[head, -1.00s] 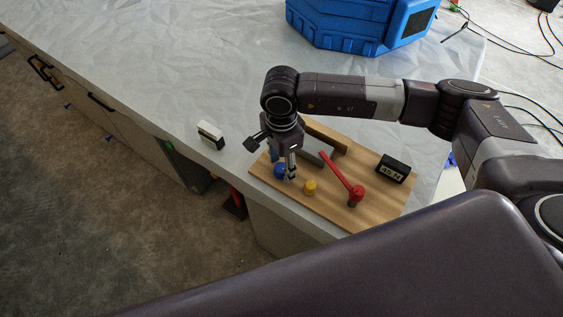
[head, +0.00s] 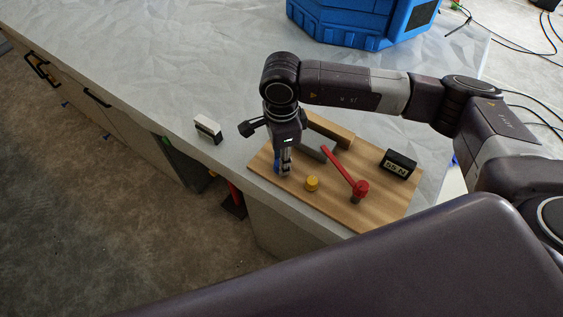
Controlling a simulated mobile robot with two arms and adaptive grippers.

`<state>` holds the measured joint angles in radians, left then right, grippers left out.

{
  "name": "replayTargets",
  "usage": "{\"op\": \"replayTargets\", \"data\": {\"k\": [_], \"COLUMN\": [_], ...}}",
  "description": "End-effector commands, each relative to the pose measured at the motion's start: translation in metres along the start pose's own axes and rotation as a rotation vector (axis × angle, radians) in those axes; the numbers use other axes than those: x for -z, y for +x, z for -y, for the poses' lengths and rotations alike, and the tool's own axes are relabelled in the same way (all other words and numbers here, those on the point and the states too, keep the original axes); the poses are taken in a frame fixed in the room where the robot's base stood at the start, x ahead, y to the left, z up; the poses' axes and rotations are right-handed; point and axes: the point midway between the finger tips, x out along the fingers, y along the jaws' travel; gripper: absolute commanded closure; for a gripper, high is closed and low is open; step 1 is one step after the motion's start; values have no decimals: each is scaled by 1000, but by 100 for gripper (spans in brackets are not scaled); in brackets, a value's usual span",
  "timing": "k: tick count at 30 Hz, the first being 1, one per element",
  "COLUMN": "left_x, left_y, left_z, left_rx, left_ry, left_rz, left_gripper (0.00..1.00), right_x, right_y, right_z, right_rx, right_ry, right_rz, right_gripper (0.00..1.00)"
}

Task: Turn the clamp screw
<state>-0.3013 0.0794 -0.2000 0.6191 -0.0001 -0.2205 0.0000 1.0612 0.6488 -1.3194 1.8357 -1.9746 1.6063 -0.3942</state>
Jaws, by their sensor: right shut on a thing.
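My right gripper (head: 285,172) points down over the near left part of a wooden board (head: 318,207) and is shut on a blue knob (head: 277,167), perhaps the clamp screw's head. Only a sliver of the blue knob shows beside the fingers; the rest is hidden. Grey metal clamp parts (head: 312,153) lie partly behind the gripper. A black display (head: 399,164) on the board seems to read 55 N. My left gripper is out of view.
A red lever (head: 344,170) and a yellow knob (head: 312,184) are on the board, right of my gripper. A wooden block (head: 331,129) stands behind. A small white and black box (head: 208,130) sits left on the counter (head: 160,60). A blue case (head: 355,22) stands at the back.

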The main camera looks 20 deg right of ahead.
Motion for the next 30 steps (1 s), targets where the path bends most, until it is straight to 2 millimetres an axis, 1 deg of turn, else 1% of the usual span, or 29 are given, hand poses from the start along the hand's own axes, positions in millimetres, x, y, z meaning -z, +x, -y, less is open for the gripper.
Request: {"op": "replayTargets", "data": {"k": [1,6,12,21,30], "left_x": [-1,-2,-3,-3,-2], "left_y": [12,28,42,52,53], "left_z": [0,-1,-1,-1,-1], "left_rx": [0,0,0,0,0], "left_ry": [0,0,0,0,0], "left_rz": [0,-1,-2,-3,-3], "left_gripper": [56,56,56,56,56], "right_x": [0,1,0,0,1], "right_y": [5,4,3,0,-1], "right_z": [1,1,1,0,0], "right_rx": [3,4,3,2,2], "right_ry": [39,174,305,417,439], "right_rz": [-1,-1,0,-1,-2], "right_gripper": [98,98,98,98,98]}}
